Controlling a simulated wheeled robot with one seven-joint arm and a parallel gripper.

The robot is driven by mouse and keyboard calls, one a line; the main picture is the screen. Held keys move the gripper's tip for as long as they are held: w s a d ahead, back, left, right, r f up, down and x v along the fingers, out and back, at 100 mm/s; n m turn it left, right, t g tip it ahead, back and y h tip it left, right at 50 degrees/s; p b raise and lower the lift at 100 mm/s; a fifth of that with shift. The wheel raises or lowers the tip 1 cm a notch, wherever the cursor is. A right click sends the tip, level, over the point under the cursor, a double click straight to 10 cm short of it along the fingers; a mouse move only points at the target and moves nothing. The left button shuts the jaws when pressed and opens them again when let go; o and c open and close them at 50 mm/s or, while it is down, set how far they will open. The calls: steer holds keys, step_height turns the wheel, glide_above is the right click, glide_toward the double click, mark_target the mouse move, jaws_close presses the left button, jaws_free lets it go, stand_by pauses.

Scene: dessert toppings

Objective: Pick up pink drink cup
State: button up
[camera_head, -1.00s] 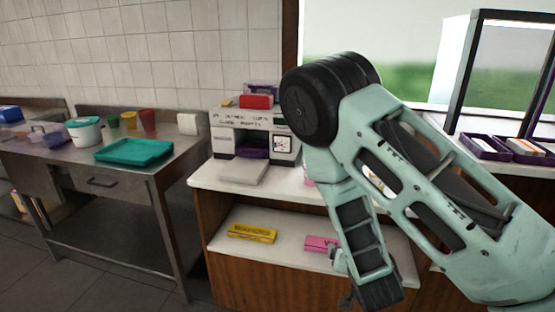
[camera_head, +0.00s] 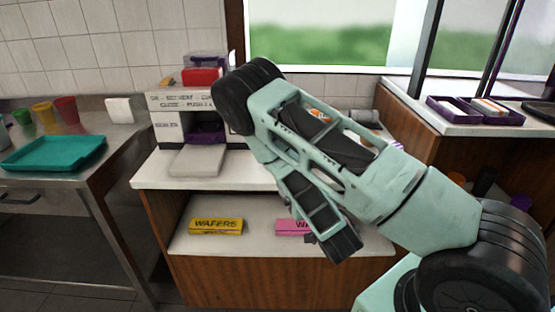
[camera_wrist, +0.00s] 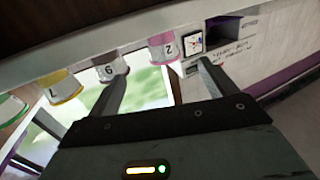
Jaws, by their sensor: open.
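In the wrist view, which is roughly upside down, a pink-banded cup (camera_wrist: 163,46) marked 2 stands on the pale counter. It shows beyond and between the fingertips of my gripper (camera_wrist: 162,65). My gripper is open, with nothing between its fingers. In the head view, my arm covers that part of the counter, and I cannot make out the pink cup there. My fingers are not clear in that view either.
Beside the pink cup are a brown-banded cup (camera_wrist: 110,66) and a yellow-banded cup (camera_wrist: 61,86). A white machine (camera_head: 170,125) stands at the counter's left. Yellow (camera_head: 216,226) and pink (camera_head: 293,227) wafer boxes lie on the lower shelf. A teal tray (camera_head: 50,153) is at left.

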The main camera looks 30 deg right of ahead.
steer(key=b+x, duration=0.6)
steer(key=b, duration=0.2)
steer(key=b+x, duration=0.1)
steer(key=b, duration=0.4)
steer(key=shift+w, duration=0.25)
steer(key=shift+w+r+b, duration=0.1)
steer(key=shift+b, duration=0.55)
steer(key=b, duration=0.3)
steer(key=shift+w+d, duration=0.1)
steer(key=shift+w, duration=0.05)
steer(key=shift+w+d+r+p, duration=0.15)
steer(key=shift+w+p, duration=0.1)
steer(key=shift+w, duration=0.35)
steer(key=shift+w+d+r+p, duration=0.15)
steer(key=shift+w+p, duration=0.05)
steer(key=shift+w, duration=0.35)
steer(key=shift+a+p+x, duration=0.2)
steer(key=shift+p+x, duration=0.15)
steer(key=shift+x, duration=2.3)
steer(key=shift+r, duration=0.1)
steer(key=c, duration=1.1)
